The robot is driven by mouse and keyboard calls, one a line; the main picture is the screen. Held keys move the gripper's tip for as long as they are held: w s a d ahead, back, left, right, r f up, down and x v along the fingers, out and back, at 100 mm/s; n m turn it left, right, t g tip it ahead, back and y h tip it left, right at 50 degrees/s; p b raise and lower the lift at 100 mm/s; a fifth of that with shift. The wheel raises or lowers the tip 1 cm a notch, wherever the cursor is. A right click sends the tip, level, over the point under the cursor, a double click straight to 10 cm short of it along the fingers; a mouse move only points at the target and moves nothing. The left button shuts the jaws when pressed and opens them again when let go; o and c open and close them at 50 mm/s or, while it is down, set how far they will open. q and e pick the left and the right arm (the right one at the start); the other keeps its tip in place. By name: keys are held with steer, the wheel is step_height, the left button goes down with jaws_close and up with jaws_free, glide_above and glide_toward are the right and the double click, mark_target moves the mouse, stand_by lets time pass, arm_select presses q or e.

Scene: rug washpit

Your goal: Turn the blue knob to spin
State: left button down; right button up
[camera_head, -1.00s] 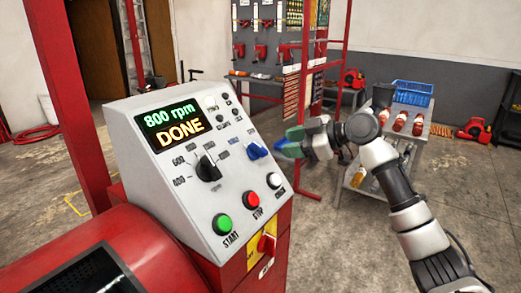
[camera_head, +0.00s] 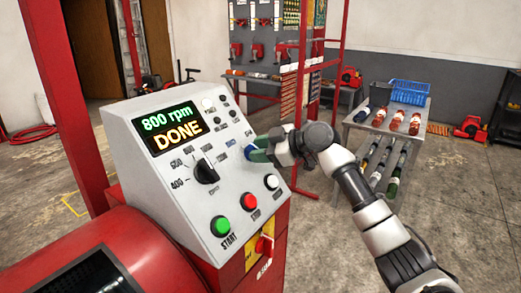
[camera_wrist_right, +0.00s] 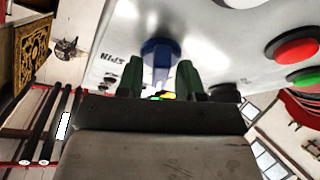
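The blue knob (camera_head: 252,153) is at the right side of the sloping grey control panel (camera_head: 193,214), partly hidden by my right gripper (camera_head: 262,146) in the head view. In the right wrist view the blue knob (camera_wrist_right: 160,52) lies between the two green fingers of my right gripper (camera_wrist_right: 160,72). The fingers stand apart on either side of its grip, with a narrow gap showing. A SPIN label is beside the knob in the wrist view. The display (camera_head: 172,127) reads "800 rpm DONE". My left gripper is out of view.
A black dial (camera_head: 206,172), a green START button (camera_head: 220,226), a red STOP button (camera_head: 250,201) and a white button (camera_head: 271,182) are on the same panel. A red switch (camera_head: 264,246) is below. A cart (camera_head: 425,125) with bottles stands behind my arm.

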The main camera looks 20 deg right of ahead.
steer(key=shift+c, duration=0.4)
steer(key=shift+r+m+t+p, duration=0.15)
steer(key=shift+m+t+p, duration=0.25)
steer(key=shift+m+p, duration=0.8)
steer(key=m+h+p, duration=0.1)
steer(key=m+p, duration=0.2)
steer(key=p, duration=0.1)
steer(key=m+t+h+p, duration=0.1)
steer(key=m+p, duration=0.3)
steer(key=m+t+h+p, duration=0.1)
steer(key=m+p, duration=0.2)
steer(key=p, duration=0.1)
steer(key=shift+s+a+r+h+p, duration=0.1)
steer(key=shift+a+h+p, duration=0.05)
steer(key=shift+h+p, duration=0.2)
steer(key=shift+f+m+t+h+p, duration=0.2)
steer(key=shift+m+t+h+p, duration=0.15)
steer(key=shift+m+p, duration=0.55)
steer(key=shift+c, duration=0.4)
steer(key=shift+s, duration=0.15)
jaws_close()
steer(key=shift+o, duration=2.4)
jaws_free()
steer(key=shift+o, duration=0.8)
steer(key=shift+w+f, duration=0.15)
steer(key=shift+w, duration=0.1)
